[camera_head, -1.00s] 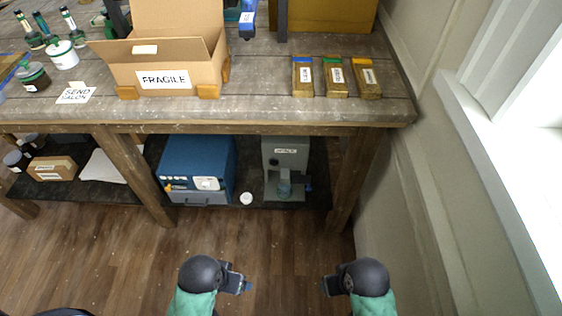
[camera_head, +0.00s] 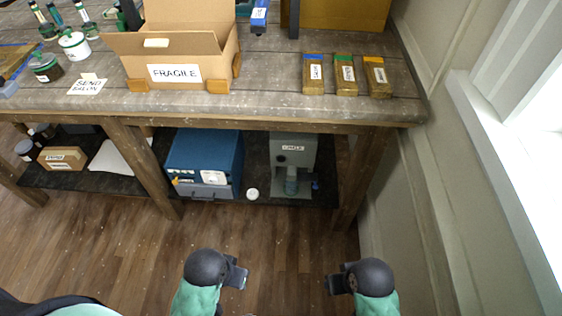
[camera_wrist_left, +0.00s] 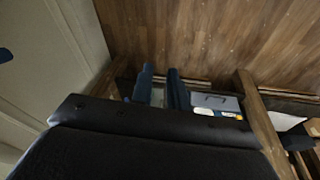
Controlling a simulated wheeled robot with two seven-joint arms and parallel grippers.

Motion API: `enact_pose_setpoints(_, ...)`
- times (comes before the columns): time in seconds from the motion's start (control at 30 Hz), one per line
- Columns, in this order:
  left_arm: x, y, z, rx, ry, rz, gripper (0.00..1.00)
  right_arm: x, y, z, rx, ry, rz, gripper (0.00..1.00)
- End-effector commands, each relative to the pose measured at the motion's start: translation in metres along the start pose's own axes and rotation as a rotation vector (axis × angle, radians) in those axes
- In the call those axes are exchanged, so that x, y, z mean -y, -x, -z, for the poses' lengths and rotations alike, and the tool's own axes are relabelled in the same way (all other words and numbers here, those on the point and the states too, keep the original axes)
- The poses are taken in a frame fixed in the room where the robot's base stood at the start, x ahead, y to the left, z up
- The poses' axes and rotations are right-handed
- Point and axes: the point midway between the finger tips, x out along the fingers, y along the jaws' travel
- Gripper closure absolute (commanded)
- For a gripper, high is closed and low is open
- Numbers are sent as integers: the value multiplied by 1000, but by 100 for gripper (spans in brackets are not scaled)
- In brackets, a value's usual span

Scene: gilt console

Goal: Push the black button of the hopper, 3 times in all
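A grey machine (camera_head: 294,150) with a small white label stands on the lower shelf under the workbench; it looks like the hopper. The label is too small to read surely. A dark round spot, perhaps the black button (camera_head: 281,158), shows on its front left, and a bluish cup-like thing (camera_head: 291,186) is at its base. My left gripper (camera_head: 239,275) is in front of the bench, low over the floor, well short of the machine. Its two fingers are parted and empty in the left wrist view (camera_wrist_left: 162,88). My right gripper (camera_head: 334,284) is also low and apart from everything; its fingers are unclear.
A blue cabinet (camera_head: 206,160) stands left of the machine, with a small white round thing (camera_head: 252,194) between them. A wooden leg (camera_head: 357,180) stands at the right. The benchtop (camera_head: 270,100) overhangs the shelf. A wall (camera_head: 430,200) closes the right side. Floor in front is clear.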

Motion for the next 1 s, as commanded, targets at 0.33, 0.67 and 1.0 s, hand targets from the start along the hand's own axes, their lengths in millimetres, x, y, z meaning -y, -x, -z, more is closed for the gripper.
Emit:
enact_pose_setpoints(0.33,0,0,0,0,0,1,100,0,0,2,-3,1,-1,56)
enact_pose_setpoints(0.67,0,0,0,1,-1,1,100,0,0,2,-3,1,-1,56)
enact_pose_setpoints(1.0,0,0,0,1,-1,1,100,0,0,1,-1,0,0,56)
